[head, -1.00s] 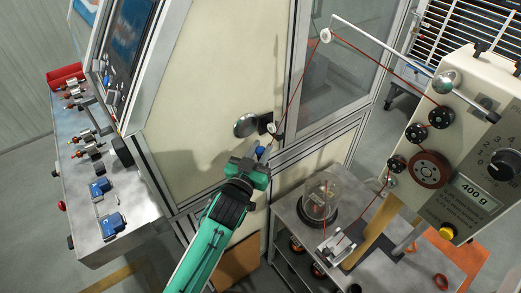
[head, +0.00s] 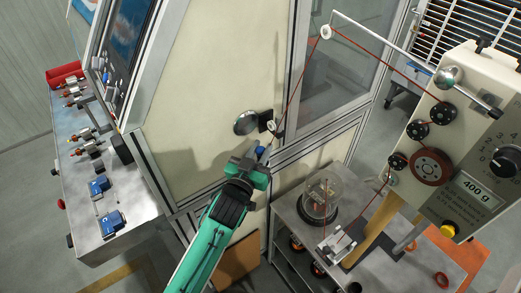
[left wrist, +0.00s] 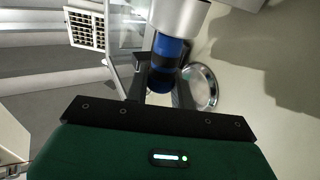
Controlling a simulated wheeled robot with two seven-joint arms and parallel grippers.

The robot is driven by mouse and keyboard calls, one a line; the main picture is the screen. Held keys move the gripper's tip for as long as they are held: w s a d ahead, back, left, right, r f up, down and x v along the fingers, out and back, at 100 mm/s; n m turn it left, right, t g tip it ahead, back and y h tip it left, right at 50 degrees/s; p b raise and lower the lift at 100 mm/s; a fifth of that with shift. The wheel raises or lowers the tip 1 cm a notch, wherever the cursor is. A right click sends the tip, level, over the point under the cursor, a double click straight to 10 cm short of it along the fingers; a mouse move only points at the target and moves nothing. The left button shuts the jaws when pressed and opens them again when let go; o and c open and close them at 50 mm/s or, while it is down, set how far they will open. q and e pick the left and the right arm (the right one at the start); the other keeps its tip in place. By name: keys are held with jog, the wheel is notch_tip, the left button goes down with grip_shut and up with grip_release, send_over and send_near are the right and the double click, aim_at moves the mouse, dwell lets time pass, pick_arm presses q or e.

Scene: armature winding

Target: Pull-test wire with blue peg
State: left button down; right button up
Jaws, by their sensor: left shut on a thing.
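My left gripper (head: 261,160) is at the cream machine panel in the head view, shut on the blue peg (head: 260,151). In the left wrist view the blue peg (left wrist: 168,62) stands between the fingers of the gripper (left wrist: 162,88), below a silver cylinder. The red wire (head: 293,88) runs from a small white guide (head: 272,126) beside the peg up to a white pulley (head: 326,32). From there it slopes down to black rollers on the tensioner (head: 455,150), whose display reads 400 g. The wire looks straight. My right gripper is not in view.
A round metal disc (head: 246,123) sits on the panel just left of the peg. A grey cart (head: 287,205) with a glass dome (head: 322,197) stands to the right. A bench (head: 92,235) with several small fixtures is at the left.

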pick_arm(q)
jog(key=shift+f+b, duration=0.4)
jog(key=shift+f, duration=0.25)
jog(key=shift+f, duration=0.35)
jog(key=c, duration=1.1)
grip_release()
